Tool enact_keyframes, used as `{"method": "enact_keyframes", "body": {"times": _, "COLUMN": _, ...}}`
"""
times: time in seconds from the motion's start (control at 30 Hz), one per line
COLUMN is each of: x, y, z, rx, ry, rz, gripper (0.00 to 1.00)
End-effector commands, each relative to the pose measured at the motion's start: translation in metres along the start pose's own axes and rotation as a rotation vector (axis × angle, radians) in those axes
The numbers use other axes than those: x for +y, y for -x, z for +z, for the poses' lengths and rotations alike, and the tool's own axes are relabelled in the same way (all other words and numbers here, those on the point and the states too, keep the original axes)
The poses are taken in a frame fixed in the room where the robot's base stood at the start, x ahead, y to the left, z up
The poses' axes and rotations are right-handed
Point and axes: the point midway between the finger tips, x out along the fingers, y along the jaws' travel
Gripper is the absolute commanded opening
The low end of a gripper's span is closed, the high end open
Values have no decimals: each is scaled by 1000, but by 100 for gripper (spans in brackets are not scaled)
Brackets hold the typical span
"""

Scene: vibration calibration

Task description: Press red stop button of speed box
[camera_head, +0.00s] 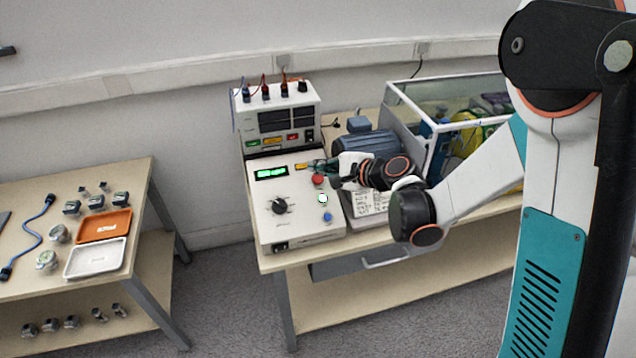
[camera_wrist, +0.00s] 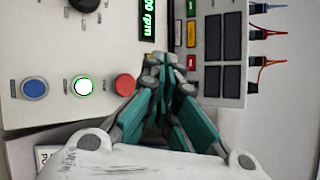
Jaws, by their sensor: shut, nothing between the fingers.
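The speed box (camera_head: 300,222) is a light grey sloped box with a green display (camera_head: 271,172) and a black knob (camera_head: 279,206). Its red stop button (camera_head: 318,179) sits at the upper right of the panel, above a lit green-ringed white button (camera_head: 322,198) and a blue button (camera_head: 328,217). In the wrist view the red button (camera_wrist: 125,84) is just left of my gripper (camera_wrist: 170,72). My gripper (camera_head: 331,170) is shut and empty, with its fingertips near the panel's upper right edge, beside the display. I cannot tell whether the fingertips touch the panel.
A second instrument box (camera_head: 275,117) with cables on top stands behind the speed box. A motor (camera_head: 367,140) and a clear-walled case (camera_head: 445,120) are to the right. A separate table (camera_head: 140,185) with trays and small parts stands at left.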

Motion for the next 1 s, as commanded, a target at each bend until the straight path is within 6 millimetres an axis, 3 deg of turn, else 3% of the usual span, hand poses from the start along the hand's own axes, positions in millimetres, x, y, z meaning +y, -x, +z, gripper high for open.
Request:
{"method": "enact_keyframes", "body": {"times": 0.4, "x": 22, "y": -29, "z": -21, "rx": 0, "ry": 0, "rz": 0, "gripper": 0}}
{"method": "enact_keyframes", "body": {"times": 1.0, "x": 22, "y": -31, "z": -22, "rx": 0, "ry": 0, "rz": 0, "gripper": 0}}
